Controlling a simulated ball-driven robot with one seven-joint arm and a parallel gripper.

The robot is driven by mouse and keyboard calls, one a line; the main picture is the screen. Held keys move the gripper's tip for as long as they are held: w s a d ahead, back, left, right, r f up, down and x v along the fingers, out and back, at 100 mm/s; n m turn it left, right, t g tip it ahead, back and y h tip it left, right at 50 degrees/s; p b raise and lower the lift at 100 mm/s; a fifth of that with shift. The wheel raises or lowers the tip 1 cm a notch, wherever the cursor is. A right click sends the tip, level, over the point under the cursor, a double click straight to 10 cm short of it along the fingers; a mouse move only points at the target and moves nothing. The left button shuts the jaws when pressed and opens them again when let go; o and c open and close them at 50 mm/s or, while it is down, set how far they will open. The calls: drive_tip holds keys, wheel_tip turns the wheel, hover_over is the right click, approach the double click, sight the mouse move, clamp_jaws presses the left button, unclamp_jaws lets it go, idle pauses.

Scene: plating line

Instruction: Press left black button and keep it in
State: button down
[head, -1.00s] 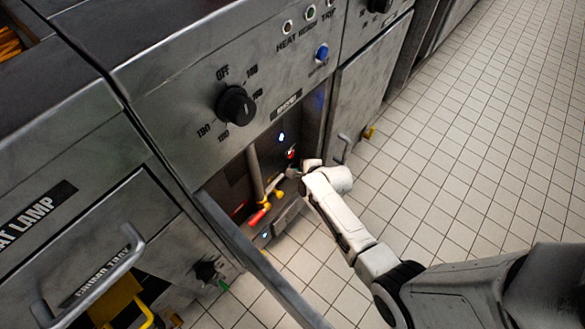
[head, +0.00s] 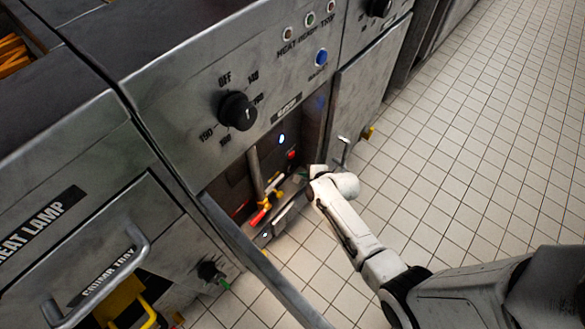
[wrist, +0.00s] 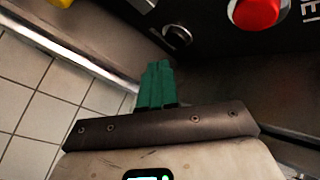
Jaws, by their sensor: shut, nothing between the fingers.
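A dark round part with a shiny rim (wrist: 178,37), which looks like a black button, sits on the dark panel in the wrist view. Whether it is the left one, I cannot tell. My gripper (wrist: 157,88) shows its green fingers shut together with nothing between them. The fingertips point toward the round part, and a gap shows in the picture. In the head view my gripper (head: 302,173) is at the opening of the open cabinet, mostly hidden by my wrist. No black button can be made out inside the cabinet there.
A red button (wrist: 255,12) is right of the round part; a red button also shows in the head view (head: 291,155). A red-handled valve (head: 258,216) is low in the cabinet. The open door (head: 250,255) stands left of my arm. Tiled floor is free at right.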

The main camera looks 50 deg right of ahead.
drive_tip(key=s+p, duration=0.1)
drive_tip(key=s, duration=0.3)
drive_tip(key=shift+s+d, duration=0.1)
drive_tip(key=shift+r, duration=0.1)
idle(0.6)
drive_tip(key=s+a+r+n+g+y, duration=0.1)
drive_tip(key=s+a+r+n+g, duration=0.3)
drive_tip(key=s+a+r+n, duration=0.7)
drive_tip(key=s+a+r+n+g, duration=0.2)
drive_tip(key=s+r+n+g, duration=0.2)
drive_tip(key=s+r+n, duration=0.7)
drive_tip(key=w+r+n+p, duration=0.1)
drive_tip(key=w+r+p, duration=0.1)
drive_tip(key=r+p, duration=1.1)
drive_tip(key=w+r+n+p, duration=0.2)
drive_tip(key=r+p, duration=1.1)
drive_tip(key=p, duration=0.3)
drive_tip(key=shift+a+r, duration=0.15)
drive_tip(key=shift+r, duration=0.1)
